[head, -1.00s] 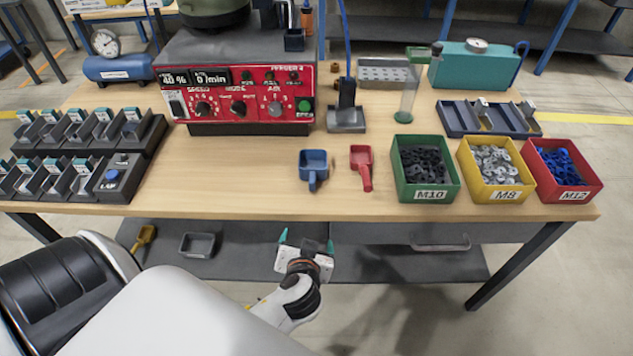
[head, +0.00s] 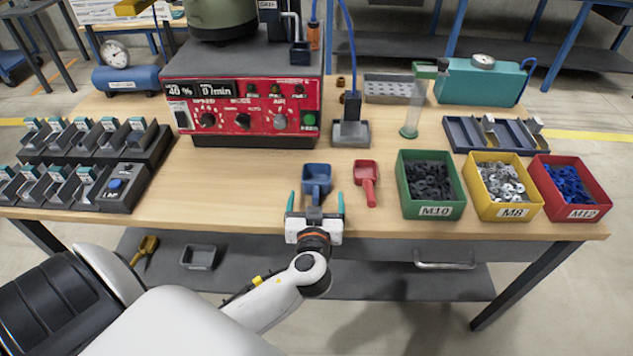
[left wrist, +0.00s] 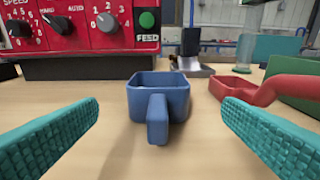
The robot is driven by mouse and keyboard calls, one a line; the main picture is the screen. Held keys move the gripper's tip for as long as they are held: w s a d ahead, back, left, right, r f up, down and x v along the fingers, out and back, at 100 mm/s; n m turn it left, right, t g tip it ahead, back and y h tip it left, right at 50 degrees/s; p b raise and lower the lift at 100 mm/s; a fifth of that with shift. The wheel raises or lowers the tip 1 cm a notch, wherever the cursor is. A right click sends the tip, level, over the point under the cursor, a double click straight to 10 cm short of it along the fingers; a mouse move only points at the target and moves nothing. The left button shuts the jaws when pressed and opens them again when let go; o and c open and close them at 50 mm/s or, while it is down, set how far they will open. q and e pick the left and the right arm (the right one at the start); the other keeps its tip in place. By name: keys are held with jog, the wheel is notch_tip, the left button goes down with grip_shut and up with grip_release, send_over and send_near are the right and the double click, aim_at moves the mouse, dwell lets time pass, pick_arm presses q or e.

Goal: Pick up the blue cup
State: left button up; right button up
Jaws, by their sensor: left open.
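The blue cup (head: 316,178), a square scoop with a short handle, stands on the wooden table in front of the red control panel. Its handle points toward my left gripper. My left gripper (head: 315,204) is open at the table's front edge, its teal fingers to either side of the cup's handle end. In the left wrist view the blue cup (left wrist: 158,102) is centred between and beyond the open fingers (left wrist: 160,130), touching neither. My right gripper is not in view.
A red scoop (head: 366,182) lies close to the right of the cup. Green (head: 433,211), yellow (head: 503,212) and red (head: 570,213) bins stand further right. The red feeder panel (head: 245,108) is behind; a black rack (head: 125,193) is at left.

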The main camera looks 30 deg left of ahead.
aim_at(316, 186)
pick_arm(q)
jog(key=p+x, duration=0.1)
jog(key=x, duration=0.3)
jog(key=shift+w+a+r, duration=0.15)
jog(key=shift+a, duration=0.05)
jog(key=shift+w+a, duration=0.2)
jog(key=shift+w, duration=0.15)
jog(key=c, duration=1.2)
